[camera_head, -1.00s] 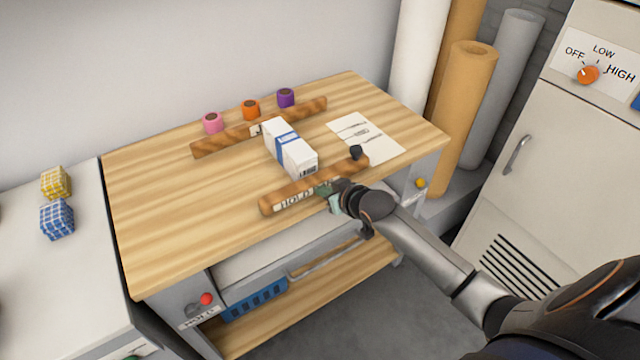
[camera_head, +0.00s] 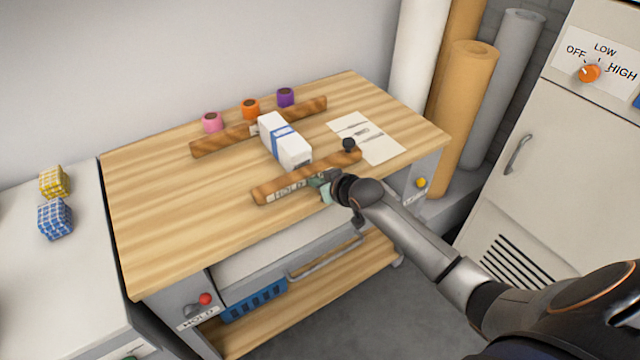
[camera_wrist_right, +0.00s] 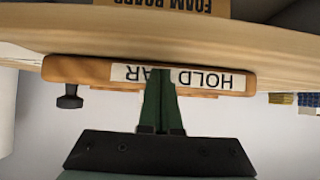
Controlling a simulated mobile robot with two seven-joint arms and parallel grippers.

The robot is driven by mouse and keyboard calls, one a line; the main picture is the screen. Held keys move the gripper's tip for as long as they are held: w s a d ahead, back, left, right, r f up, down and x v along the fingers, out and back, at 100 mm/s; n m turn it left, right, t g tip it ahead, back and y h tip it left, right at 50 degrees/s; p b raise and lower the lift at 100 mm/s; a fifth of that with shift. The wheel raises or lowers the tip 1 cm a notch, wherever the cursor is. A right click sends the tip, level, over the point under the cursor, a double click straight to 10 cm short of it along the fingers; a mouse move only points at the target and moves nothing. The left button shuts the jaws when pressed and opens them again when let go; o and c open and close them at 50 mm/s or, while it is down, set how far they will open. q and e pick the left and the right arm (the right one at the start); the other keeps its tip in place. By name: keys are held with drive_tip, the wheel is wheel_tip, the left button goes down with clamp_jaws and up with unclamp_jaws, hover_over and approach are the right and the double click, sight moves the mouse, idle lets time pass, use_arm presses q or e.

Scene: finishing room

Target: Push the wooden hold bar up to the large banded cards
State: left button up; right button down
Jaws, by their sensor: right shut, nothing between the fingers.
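The wooden hold bar (camera_head: 300,179) lies across the front of the bench top, its HOLD BAR label facing the front edge and a dark knob at its right end. It also shows upside down in the right wrist view (camera_wrist_right: 90,72). The large banded cards (camera_head: 285,143), a white block with a blue band, lie just behind it. Their near end is at or almost at the bar; contact is unclear. My right gripper (camera_head: 322,181) is shut and empty, its fingertips (camera_wrist_right: 160,92) against the bar's front face, partly covering the label. My left gripper is out of view.
A second wooden bar (camera_head: 215,142) crosses the bench behind the cards, close to their far end. Pink, orange and purple rolls (camera_head: 250,109) stand behind it. A printed sheet (camera_head: 367,138) lies at the right. The bench top (camera_head: 165,210) is clear at the left.

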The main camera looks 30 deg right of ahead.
drive_tip(key=shift+w, duration=0.55)
drive_tip(key=shift+w+a+b, duration=0.1)
drive_tip(key=shift+w+b, duration=0.3)
drive_tip(key=shift+w, duration=0.35)
drive_tip(key=shift+p+v, duration=0.9)
drive_tip(key=shift+p, duration=0.3)
drive_tip(key=p+v, duration=0.4)
drive_tip(key=shift+s+p, duration=0.15)
drive_tip(key=shift+p, duration=0.2)
drive_tip(key=shift+f, duration=0.1)
